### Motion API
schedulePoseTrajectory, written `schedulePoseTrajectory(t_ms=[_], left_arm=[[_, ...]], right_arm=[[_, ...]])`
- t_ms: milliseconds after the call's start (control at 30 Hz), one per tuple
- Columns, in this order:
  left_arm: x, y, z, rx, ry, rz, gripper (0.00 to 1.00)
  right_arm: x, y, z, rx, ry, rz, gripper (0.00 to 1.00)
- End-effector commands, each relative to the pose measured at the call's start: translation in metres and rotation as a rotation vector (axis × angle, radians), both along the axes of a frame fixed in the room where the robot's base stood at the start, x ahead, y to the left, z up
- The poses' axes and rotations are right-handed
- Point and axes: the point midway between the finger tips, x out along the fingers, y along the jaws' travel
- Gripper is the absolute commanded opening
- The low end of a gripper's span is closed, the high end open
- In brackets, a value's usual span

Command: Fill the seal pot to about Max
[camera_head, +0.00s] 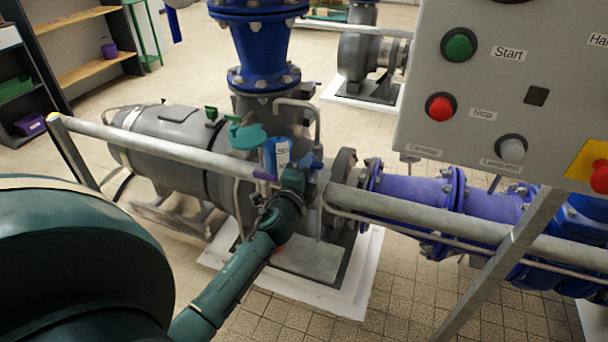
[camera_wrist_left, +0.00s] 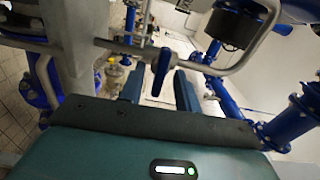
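In the head view a blue lever (camera_head: 312,161) shows beside the gripper. A blue cylinder with a white label (camera_head: 277,155) stands just left of the gripper; it may be the seal pot, but no level or Max mark is readable. My right gripper is not in view.
The grey handrail (camera_head: 440,218) crosses in front of the pump. A control panel (camera_head: 420,115) with labelled buttons hangs at the upper right. A teal round part (camera_head: 248,137) sits beside the blue cylinder. Shelves (camera_head: 85,70) stand at the back left, with open floor before them.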

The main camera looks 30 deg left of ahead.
Motion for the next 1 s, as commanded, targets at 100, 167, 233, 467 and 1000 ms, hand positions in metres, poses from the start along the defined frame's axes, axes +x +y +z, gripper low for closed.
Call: schedulePoseTrajectory(t_ms=[100,167,233,467,1000], left_arm=[[-0.011,-0.003,-0.002,0.000,0.002,0.000,0.33],[-0.021,-0.005,-0.002,-0.002,0.003,0.000,0.33],[-0.035,-0.008,-0.002,-0.002,0.004,0.000,0.33],[-0.086,-0.020,-0.003,-0.002,0.004,0.001,0.33],[-0.127,-0.030,0.000,0.001,0.000,0.001,0.33]], right_arm=[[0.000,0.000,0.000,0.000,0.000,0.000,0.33],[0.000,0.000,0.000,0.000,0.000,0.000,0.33],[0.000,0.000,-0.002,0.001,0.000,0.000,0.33],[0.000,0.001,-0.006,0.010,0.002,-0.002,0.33],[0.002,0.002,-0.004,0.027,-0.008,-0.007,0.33]])
